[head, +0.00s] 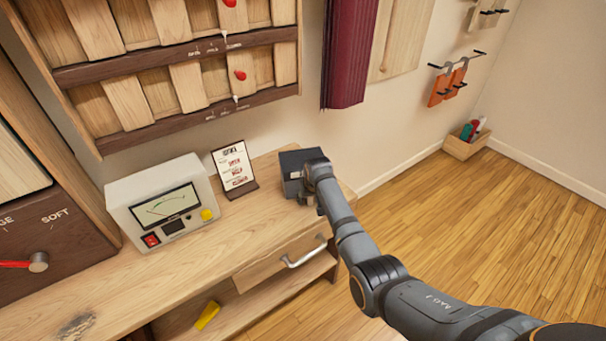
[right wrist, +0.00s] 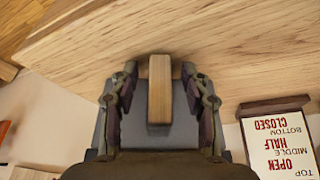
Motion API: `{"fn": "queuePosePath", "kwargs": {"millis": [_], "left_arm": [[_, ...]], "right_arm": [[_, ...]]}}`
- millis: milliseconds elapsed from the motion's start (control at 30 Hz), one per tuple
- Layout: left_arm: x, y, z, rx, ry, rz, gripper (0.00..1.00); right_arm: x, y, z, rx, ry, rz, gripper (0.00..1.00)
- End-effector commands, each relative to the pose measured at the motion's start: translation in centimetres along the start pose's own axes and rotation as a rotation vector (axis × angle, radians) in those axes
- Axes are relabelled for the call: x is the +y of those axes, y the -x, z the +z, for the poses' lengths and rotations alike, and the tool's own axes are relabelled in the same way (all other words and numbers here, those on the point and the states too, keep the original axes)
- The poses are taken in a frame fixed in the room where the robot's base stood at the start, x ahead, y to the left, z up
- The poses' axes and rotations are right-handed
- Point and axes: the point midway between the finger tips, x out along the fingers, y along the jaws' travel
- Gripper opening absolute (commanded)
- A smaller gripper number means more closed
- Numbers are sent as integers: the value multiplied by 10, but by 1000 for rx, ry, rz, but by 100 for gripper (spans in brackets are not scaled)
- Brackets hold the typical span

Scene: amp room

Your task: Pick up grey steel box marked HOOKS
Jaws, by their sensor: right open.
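The grey steel box (head: 290,170) stands on the wooden bench near its right end, partly hidden behind my right gripper (head: 308,194). No HOOKS lettering can be read on it. In the right wrist view, the box's grey top (right wrist: 182,112) lies below the gripper (right wrist: 160,72), with a pale wooden bar (right wrist: 160,90) across it, probably its handle. The two fingers are spread on either side of the bar, with a gap on both sides. My left gripper is not in view.
A sign card (head: 234,166) stands just left of the box; it also shows in the right wrist view (right wrist: 280,145). A white meter unit (head: 162,205) stands farther left.

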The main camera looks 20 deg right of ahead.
Motion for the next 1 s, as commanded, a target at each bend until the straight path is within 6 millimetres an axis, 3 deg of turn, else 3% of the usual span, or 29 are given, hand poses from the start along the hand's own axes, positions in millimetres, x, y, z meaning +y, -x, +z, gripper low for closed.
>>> {"fn": "queuePosePath", "kwargs": {"millis": [233, 567, 1000], "left_arm": [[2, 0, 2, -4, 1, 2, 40], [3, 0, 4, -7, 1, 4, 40], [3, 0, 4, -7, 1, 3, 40]], "right_arm": [[0, -1, 0, 1, 0, 0, 44], [0, -1, 0, 1, 0, 0, 0], [0, 0, -2, 5, 0, 0, 0]]}}
